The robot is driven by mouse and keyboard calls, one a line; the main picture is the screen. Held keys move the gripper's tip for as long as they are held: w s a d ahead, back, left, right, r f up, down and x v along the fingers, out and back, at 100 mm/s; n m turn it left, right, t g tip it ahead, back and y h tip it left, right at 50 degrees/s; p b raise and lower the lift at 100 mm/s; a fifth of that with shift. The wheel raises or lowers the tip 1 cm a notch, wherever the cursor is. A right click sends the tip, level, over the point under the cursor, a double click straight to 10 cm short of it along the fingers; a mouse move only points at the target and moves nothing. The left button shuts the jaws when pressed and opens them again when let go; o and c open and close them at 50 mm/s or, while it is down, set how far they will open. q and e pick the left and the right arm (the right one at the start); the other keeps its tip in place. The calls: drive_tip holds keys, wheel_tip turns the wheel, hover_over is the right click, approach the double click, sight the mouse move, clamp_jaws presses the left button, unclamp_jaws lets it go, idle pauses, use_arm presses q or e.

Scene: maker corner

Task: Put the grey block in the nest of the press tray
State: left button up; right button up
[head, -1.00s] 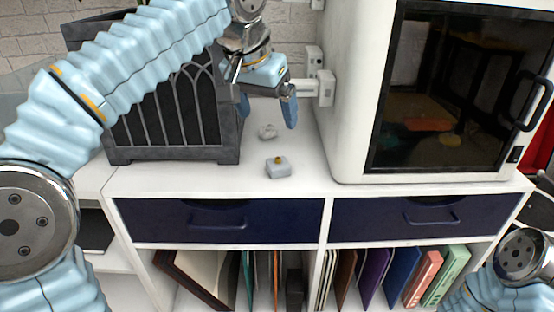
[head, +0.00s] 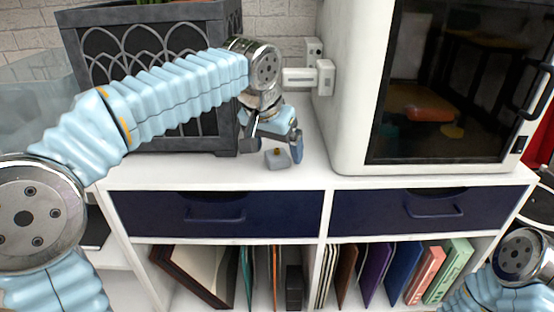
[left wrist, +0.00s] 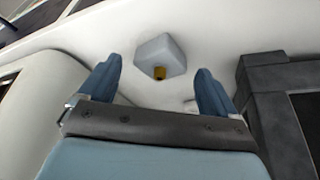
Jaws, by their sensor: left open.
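The grey block (head: 277,160), pale with a small yellow knob, sits on the white cabinet top near its front edge. It also shows in the left wrist view (left wrist: 160,52), beyond and between the fingertips. My left gripper (head: 272,152) is open and low over the cabinet top, just behind the block, with its fingers on either side. The fingers show no contact with the block. My right gripper is out of view; only part of my right arm shows at the lower right. I cannot make out the press tray or its nest.
A dark grey planter (head: 108,88) with arched panels stands left of the gripper. A white cabinet-like machine (head: 350,120) with a dark door stands at the right, a white bracket (head: 310,78) on its side. Navy drawers (head: 214,214) and shelved folders are below.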

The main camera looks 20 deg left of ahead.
use_arm(q)
drive_tip(key=c, duration=1.1)
